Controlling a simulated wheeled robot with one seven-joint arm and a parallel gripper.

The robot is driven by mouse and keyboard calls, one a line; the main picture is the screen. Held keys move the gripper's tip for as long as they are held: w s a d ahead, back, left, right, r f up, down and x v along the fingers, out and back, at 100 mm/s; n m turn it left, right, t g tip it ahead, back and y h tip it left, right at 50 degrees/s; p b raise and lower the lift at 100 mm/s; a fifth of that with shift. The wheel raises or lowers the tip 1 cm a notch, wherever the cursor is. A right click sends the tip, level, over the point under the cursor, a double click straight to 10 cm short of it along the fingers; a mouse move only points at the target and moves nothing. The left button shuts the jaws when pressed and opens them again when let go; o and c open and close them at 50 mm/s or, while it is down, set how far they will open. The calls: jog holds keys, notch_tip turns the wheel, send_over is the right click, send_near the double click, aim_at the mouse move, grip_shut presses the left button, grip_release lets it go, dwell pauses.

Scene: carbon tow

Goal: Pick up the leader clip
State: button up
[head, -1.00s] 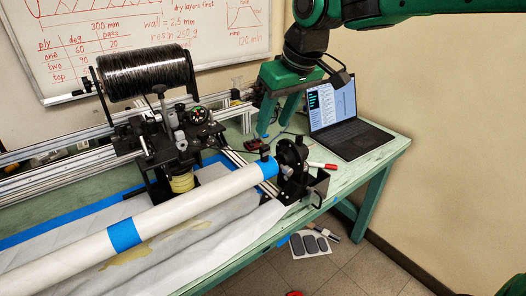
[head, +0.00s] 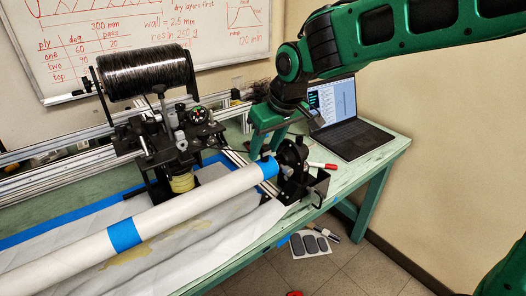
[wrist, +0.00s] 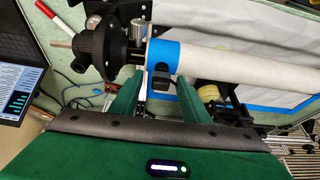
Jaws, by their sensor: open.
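The leader clip looks like a small black piece (head: 265,154) standing on the blue-taped right end of the long white tube (head: 190,202). In the wrist view the clip (wrist: 160,79) lies between my two green fingers, with gaps to each side. My gripper (head: 268,143) is open, pointing down over that tube end beside the black end chuck (head: 291,155). In the wrist view my gripper (wrist: 160,84) has its fingertips either side of the clip, near the blue tape (wrist: 163,57). In the head view my fingers partly hide the area behind the clip.
The chuck (wrist: 104,42) stands close to my left finger in the wrist view. A carriage with a black tow spool (head: 146,72) stands left of my gripper. A laptop (head: 352,138) and a red marker (head: 322,166) lie to the right on the green table (head: 372,165).

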aim_at(265, 146)
jog(key=shift+c, duration=0.7)
grip_shut()
jog(key=shift+r, duration=0.1)
jog(key=shift+r, duration=0.55)
notch_tip(265, 146, up, 3)
jog(key=s+a+r, duration=0.6)
jog(key=s+a, duration=0.2)
jog(key=shift+s+r, duration=0.3)
jog(key=shift+r, duration=0.05)
